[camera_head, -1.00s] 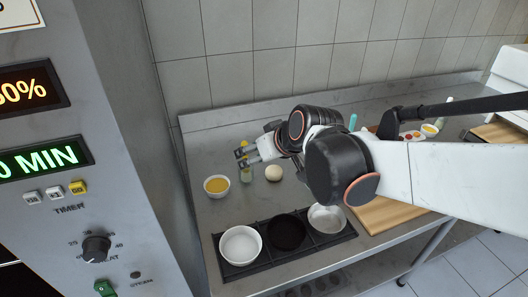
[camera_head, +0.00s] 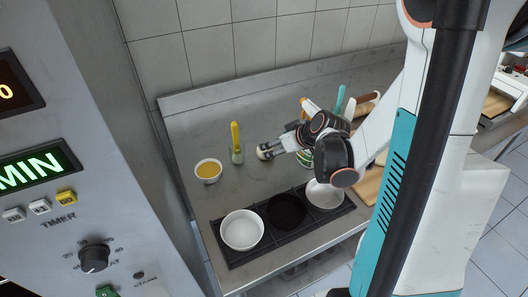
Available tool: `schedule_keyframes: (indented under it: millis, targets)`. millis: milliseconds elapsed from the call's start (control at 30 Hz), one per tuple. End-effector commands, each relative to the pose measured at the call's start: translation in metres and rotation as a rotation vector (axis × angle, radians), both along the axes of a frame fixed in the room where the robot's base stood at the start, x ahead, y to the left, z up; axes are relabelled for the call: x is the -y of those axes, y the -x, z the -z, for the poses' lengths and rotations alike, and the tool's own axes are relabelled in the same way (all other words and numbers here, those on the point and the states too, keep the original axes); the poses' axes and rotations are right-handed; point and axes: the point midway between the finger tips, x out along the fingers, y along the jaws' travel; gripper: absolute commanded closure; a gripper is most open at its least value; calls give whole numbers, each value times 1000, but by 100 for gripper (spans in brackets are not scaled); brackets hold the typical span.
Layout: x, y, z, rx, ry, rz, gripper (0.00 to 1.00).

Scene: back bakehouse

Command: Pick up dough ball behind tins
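A pale dough ball (camera_head: 263,153) sits on the steel counter behind the tins, mostly covered by my gripper. My gripper (camera_head: 266,151) is low over the counter with its fingers at the ball. Whether the fingers are closed on it is too small to tell. In front, a white tin (camera_head: 242,230), a black tin (camera_head: 287,211) and a grey metal tin (camera_head: 324,195) stand in a row on a dark rack (camera_head: 264,248).
A bowl of yellow liquid (camera_head: 208,171) and a jar with a yellow-handled brush (camera_head: 236,150) stand left of my gripper. A green-and-white container (camera_head: 305,158) is to the right, near a wooden board (camera_head: 368,187). The oven (camera_head: 90,200) rises at the left.

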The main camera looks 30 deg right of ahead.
Motion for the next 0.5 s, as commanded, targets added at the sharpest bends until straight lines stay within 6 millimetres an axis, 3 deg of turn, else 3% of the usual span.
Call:
schedule_keyframes:
  millis: [133, 500]
  targets:
    - [-4, -17, 18, 0, -1, -2, 24]
    - [-9, -34, 33, 0, 1, -2, 24]
